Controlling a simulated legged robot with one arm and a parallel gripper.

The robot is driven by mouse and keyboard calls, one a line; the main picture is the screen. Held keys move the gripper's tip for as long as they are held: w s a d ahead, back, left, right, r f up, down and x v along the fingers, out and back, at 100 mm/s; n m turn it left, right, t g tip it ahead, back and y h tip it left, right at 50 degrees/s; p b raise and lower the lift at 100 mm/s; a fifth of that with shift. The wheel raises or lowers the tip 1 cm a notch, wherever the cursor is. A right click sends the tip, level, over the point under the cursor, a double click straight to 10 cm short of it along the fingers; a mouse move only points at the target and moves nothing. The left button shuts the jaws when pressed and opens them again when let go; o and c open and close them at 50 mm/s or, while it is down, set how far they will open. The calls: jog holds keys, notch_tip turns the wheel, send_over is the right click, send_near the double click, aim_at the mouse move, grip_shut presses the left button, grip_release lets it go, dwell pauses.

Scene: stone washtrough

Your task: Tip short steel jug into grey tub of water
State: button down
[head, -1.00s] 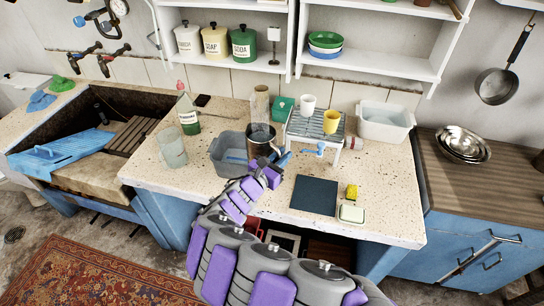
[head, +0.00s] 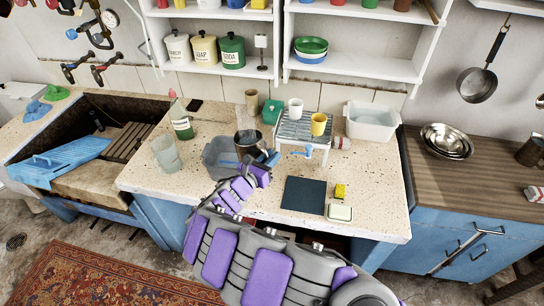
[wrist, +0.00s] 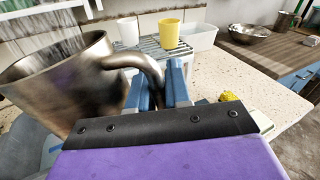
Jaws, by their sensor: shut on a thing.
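The short steel jug (head: 248,144) is held by my gripper (head: 267,160) over the right part of the grey tub (head: 212,158) on the counter. In the wrist view the blue fingers of my gripper (wrist: 160,88) are shut on the handle of the jug (wrist: 60,80). The jug looks tilted toward the left in the wrist view. Its inside is hidden from the head view. Part of the tub is hidden behind the jug and my arm; a blue thing lies in it.
A grey rack (head: 302,128) with a white cup (head: 295,108) and a yellow cup (head: 319,123) stands right of the jug. A white basin (head: 372,120) is at the back right. A dark mat (head: 304,195) lies in front.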

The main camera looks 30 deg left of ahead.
aim_at(261, 153)
jog(key=a, duration=0.1)
jog(key=a+f, duration=0.1)
jog(key=a, duration=0.1)
jog(key=shift+a, duration=0.25)
jog(key=r+n+p, duration=0.1)
jog(key=n+p, duration=0.1)
jog(key=p, duration=0.2)
jog(key=shift+r, duration=0.4)
jog(key=shift+d+r+g, duration=0.1)
jog(key=shift+d+g, duration=0.1)
jog(key=shift+g, duration=0.1)
jog(key=shift+w+a+r+n+p, duration=0.15)
jog(key=shift+r+n+p, duration=0.65)
jog(key=shift+p, duration=0.85)
jog(key=shift+d, duration=0.35)
jog(key=shift+a+r+n+p, duration=0.1)
jog(key=shift+a+n+p, duration=0.3)
jog(key=shift+p, duration=0.15)
jog(key=shift+w+a+r+n+g+h+p, duration=0.1)
jog(key=shift+w+r+n+g+h+p, duration=0.15)
jog(key=shift+p, duration=0.2)
jog(key=shift+r+n+p, duration=0.15)
jog(key=shift+n+p, duration=0.1)
jog(key=shift+p, duration=0.1)
